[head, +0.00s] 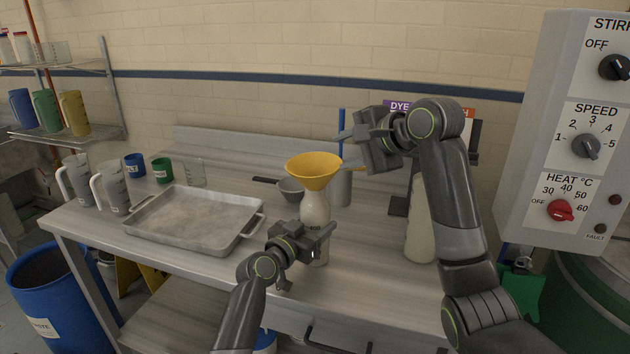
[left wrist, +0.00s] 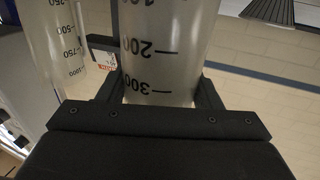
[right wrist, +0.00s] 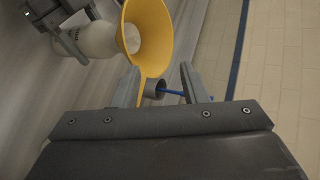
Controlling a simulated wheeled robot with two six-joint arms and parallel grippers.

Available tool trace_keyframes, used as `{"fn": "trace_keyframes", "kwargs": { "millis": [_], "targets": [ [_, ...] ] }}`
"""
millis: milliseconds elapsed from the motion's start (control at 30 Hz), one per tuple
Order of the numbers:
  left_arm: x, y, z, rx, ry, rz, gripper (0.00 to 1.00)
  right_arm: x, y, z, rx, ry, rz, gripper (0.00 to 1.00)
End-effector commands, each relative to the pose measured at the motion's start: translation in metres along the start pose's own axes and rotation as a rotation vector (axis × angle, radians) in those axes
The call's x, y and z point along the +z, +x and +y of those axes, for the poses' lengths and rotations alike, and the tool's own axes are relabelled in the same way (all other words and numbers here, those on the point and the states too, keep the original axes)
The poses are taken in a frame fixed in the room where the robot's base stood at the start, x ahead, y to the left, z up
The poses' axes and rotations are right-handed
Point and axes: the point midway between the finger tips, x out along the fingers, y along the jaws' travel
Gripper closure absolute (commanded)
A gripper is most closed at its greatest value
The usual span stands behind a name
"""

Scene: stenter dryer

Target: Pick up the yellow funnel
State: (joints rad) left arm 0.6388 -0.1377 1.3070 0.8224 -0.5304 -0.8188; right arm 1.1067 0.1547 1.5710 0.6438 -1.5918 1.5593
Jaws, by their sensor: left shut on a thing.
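The yellow funnel (head: 314,168) sits wide end up on top of a pale translucent bottle (head: 315,208) on the bench. My left gripper (head: 312,252) is shut around the bottle's body; the left wrist view shows the bottle (left wrist: 165,50) with printed graduations between the fingers. My right gripper (head: 350,150) is open at the funnel's right side. In the right wrist view, the funnel (right wrist: 152,35) has its rim close to the left finger and partly between the two fingers (right wrist: 162,88). I cannot tell whether they touch. The funnel's spout is hidden.
A metal tray (head: 190,221), clear jugs (head: 113,190) and small blue and green cups (head: 161,170) stand to the left. A grey cup (head: 290,190) and a grey cylinder (head: 341,188) with a blue rod are behind the bottle. A control box (head: 585,130) is at right.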

Motion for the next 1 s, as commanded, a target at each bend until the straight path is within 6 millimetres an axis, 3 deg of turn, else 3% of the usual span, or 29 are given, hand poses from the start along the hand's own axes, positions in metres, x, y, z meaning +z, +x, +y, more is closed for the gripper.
{"fn": "trace_keyframes", "kwargs": {
  "millis": [333,633,767,1000],
  "targets": [
    [0.001,0.000,0.000,0.000,0.000,-0.001,0.71,0.033,-0.015,0.040,-0.133,0.511,-0.080,0.60],
    [0.001,0.000,0.000,0.000,0.000,-0.001,0.71,0.047,-0.026,0.053,-0.181,0.733,-0.134,0.60],
    [0.001,0.000,0.000,0.000,0.000,-0.001,0.71,0.049,-0.014,0.051,-0.181,0.754,-0.140,0.60],
    [0.000,0.000,0.000,0.000,0.000,-0.001,0.71,0.051,0.023,0.044,-0.181,0.751,-0.138,0.60]
  ]
}}
